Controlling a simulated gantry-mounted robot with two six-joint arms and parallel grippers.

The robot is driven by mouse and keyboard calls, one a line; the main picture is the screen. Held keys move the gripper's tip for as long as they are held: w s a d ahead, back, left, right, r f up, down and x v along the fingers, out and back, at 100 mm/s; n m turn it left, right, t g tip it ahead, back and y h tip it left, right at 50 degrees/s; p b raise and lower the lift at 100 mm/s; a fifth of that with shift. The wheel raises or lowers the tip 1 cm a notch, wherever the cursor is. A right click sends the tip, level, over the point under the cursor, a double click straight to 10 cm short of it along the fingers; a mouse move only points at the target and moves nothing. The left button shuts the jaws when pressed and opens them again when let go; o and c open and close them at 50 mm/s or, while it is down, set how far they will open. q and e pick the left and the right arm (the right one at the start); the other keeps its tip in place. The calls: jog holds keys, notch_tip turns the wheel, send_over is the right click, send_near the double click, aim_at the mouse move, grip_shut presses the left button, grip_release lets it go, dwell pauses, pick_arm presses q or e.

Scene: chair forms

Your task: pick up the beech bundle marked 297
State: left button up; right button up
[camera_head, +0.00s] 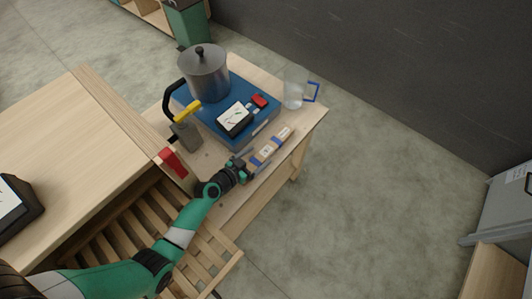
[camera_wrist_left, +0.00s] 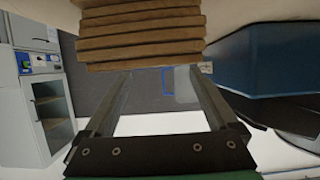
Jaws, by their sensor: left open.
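The beech bundle (camera_head: 269,149) lies on the light wooden table, a pale strip with blue bands and a white label. The number on the label is too small to read. My left gripper (camera_head: 258,168) is beside the near end of this bundle in the head view. In the left wrist view a stack of brown slats (camera_wrist_left: 140,38), which looks like the bundle, shows just past the fingertips of my left gripper (camera_wrist_left: 158,72). The jaws are open and nothing shows between them. My right gripper is in neither view.
Behind the bundle is a blue platform (camera_head: 262,132) with a steel pot (camera_head: 205,75), a black-cased meter (camera_head: 235,119) and a red item (camera_head: 260,101). A clear jug (camera_head: 294,88) stands at the table's far corner. A slatted wooden rack (camera_head: 115,240) is below my left arm.

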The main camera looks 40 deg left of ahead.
aim_at(266, 151)
pick_arm(q)
jog(key=b+x, duration=0.1)
jog(key=x, duration=0.3)
jog(key=shift+r, duration=0.1)
grip_shut()
